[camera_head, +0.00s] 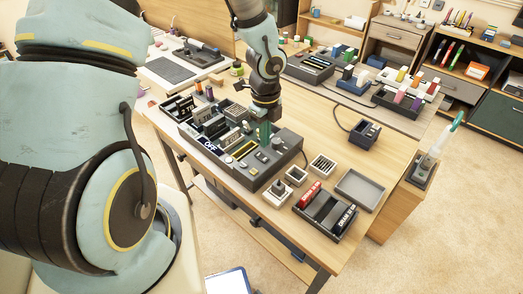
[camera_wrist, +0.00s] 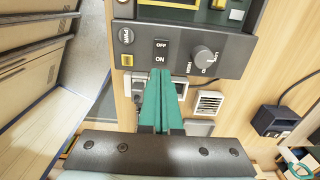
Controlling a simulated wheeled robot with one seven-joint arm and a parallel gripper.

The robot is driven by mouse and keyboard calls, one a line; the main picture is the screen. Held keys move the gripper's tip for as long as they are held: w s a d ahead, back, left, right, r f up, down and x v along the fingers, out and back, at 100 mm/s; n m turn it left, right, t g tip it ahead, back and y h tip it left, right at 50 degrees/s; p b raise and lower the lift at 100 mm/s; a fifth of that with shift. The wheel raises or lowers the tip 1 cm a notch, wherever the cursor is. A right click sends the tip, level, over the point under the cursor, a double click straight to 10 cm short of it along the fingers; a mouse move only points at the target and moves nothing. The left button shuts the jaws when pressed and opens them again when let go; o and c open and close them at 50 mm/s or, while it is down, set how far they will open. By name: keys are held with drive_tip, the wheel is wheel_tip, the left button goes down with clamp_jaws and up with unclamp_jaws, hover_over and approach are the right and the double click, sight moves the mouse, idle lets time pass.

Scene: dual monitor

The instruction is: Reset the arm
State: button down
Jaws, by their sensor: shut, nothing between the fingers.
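My gripper (camera_head: 264,132) is above the dark control console (camera_head: 283,152) on the wooden table in the head view. In the wrist view, the two green fingers of my gripper (camera_wrist: 160,76) are together with nothing between them. Their tips point at the console's front panel (camera_wrist: 184,70), just below a black rocker switch (camera_wrist: 161,51) marked OFF and ON. Whether the tips touch the panel I cannot tell. A round PWR button (camera_wrist: 126,36), a yellow button (camera_wrist: 127,60) and a knob (camera_wrist: 204,53) flank the switch.
A black device (camera_head: 364,134) with a cable sits farther back. Bare tabletop (camera_head: 325,120) lies between it and the console.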

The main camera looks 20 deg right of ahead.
drive_tip(key=shift+r+p, duration=0.5)
drive_tip(key=shift+r, duration=0.3)
drive_tip(key=a+r+n, duration=0.5)
drive_tip(key=a+n, duration=0.3)
drive_tip(key=n, duration=0.1)
drive_tip(key=a+r+n+t, duration=0.1)
drive_tip(key=a+r+n, duration=0.4)
drive_tip(key=a+n, duration=0.4)
drive_tip(key=w+a+r+n+b, duration=0.1)
drive_tip(key=a+r+n, duration=0.3)
drive_tip(key=a+n, duration=0.4)
drive_tip(key=n, duration=0.3)
drive_tip(key=shift+a+r+t, duration=0.2)
drive_tip(key=shift+r+t, duration=0.1)
drive_tip(key=shift+r, duration=0.1)
